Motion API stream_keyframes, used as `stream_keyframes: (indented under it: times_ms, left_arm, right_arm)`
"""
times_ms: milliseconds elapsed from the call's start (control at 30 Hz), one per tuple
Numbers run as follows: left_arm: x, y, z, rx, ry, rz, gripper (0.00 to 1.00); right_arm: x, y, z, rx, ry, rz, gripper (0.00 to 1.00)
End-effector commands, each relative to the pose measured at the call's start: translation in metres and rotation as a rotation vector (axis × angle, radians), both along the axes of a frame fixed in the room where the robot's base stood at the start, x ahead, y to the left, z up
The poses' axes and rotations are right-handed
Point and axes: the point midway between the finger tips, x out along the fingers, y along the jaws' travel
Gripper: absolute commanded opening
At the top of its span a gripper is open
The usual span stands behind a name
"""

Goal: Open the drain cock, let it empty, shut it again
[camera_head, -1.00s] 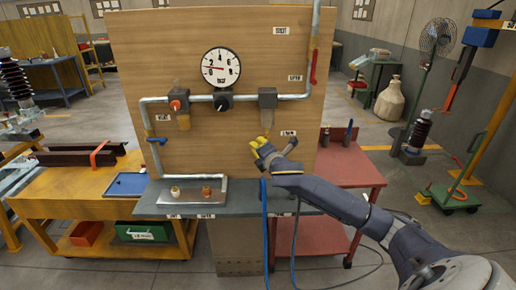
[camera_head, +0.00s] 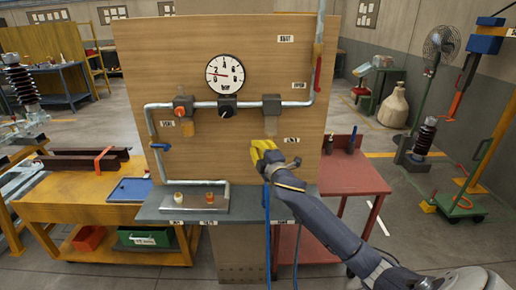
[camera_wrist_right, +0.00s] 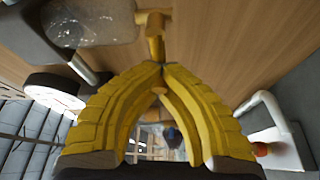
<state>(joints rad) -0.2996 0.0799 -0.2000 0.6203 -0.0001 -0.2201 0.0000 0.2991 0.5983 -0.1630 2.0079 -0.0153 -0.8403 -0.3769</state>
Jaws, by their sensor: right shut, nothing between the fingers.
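The drain cock is a small brass fitting (camera_wrist_right: 153,45) under a clear bowl, seen close up in the right wrist view. In the head view the clear bowl (camera_head: 271,126) hangs under a grey block (camera_head: 271,103) on the pipe; the cock below it is hidden behind my gripper. My left gripper is in neither view.
A wooden panel (camera_head: 225,150) backs the pipework. A gauge (camera_head: 225,72), a dark knob (camera_head: 228,106) and an orange-knobbed unit (camera_head: 183,106) sit to the left. A red handle (camera_head: 318,73) is at upper right. Blue hose hangs below my arm. A grey shelf (camera_head: 245,207) lies below.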

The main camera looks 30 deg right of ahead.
Motion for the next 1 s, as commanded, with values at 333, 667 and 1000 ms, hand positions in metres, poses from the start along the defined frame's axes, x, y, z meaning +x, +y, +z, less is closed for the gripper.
stream_keyframes:
  times_ms: [333, 667, 1000]
  left_arm:
    - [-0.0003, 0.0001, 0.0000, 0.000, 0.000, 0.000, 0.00]
    - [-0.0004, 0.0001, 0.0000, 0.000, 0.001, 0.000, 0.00]
    - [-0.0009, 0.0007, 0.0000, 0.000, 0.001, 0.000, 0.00]
  right_arm:
    - [0.0004, 0.0030, 0.0017, 0.017, -0.011, 0.007, 0.00]
    - [0.0003, 0.0025, 0.0020, 0.015, -0.010, 0.006, 0.21]
    - [0.0001, 0.0010, 0.0015, 0.013, -0.008, 0.002, 0.38]
